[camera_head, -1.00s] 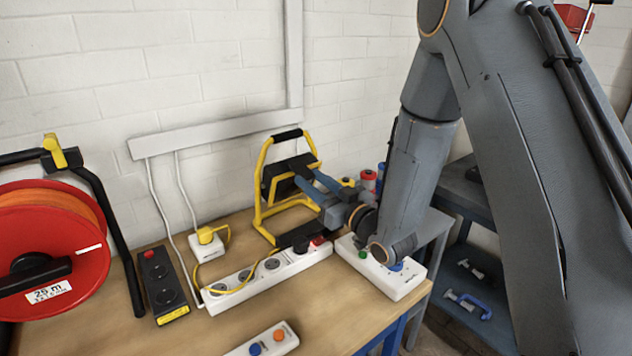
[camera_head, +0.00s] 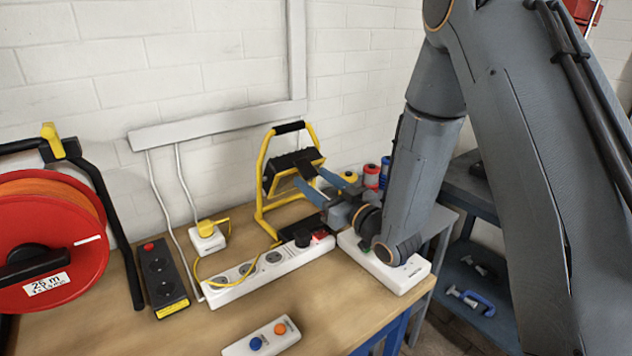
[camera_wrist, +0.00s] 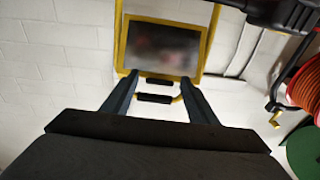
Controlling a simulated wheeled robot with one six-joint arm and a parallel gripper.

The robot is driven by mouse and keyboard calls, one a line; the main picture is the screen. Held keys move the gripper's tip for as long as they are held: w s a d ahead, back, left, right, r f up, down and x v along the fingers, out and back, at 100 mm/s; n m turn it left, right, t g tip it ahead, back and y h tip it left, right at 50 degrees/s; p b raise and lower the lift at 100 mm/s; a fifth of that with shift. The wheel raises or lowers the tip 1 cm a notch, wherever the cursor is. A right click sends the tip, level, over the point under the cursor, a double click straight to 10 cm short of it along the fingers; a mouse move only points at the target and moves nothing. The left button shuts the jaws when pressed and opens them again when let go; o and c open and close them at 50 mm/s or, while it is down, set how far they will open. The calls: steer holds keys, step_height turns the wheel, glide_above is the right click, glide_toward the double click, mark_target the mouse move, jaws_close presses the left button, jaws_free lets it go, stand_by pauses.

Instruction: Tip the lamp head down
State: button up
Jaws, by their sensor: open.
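The lamp stands at the back of the bench, with a yellow tube frame and a black grip (camera_head: 289,127) on top. Its black, ridged lamp head (camera_head: 292,162) hangs in the frame, tilted, with a yellow edge. In the wrist view the head's dark glass panel (camera_wrist: 162,48) has a yellow surround, and the frame's grip (camera_wrist: 153,98) shows between the fingers. My gripper (camera_head: 312,178) is open and empty, its two blue fingers in front of the head; they also show in the wrist view (camera_wrist: 160,77). I cannot tell whether they touch the head.
A white power strip (camera_head: 262,270) and a white box (camera_head: 395,276) lie below my gripper. A red cable reel (camera_head: 45,235) and a black socket block (camera_head: 162,275) are at left. Spools (camera_head: 371,176) stand behind my wrist. A white button box (camera_head: 262,338) lies in front.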

steer(key=r+b+v, duration=0.1)
steer(key=b+v, duration=0.1)
steer(key=v, duration=0.5)
steer(key=shift+s+d+f, duration=0.2)
steer(key=shift+s+f, duration=0.05)
steer(key=shift+f, duration=0.25)
